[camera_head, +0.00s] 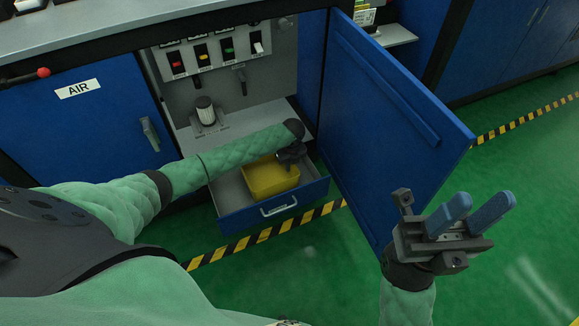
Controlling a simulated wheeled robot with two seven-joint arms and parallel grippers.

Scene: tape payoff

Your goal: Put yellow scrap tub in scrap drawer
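The yellow scrap tub (266,183) sits inside the open scrap drawer (238,222), at the bottom of the blue cabinet. My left arm reaches across above the drawer, and my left gripper (291,155) is at the tub's far right edge. Its fingers are mostly hidden, so I cannot tell whether it grips the rim or only touches it. The arm also hides part of the drawer's back. My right gripper (473,215) is raised in front of the open door, with its two blue fingers apart and nothing between them.
A blue cabinet door (380,120) stands open right of the drawer. Above the drawer are a panel of coloured switches (203,58) and a shelf with a ribbed cylinder (205,110). A closed door labelled AIR (78,89) is at left. Green floor in front is clear.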

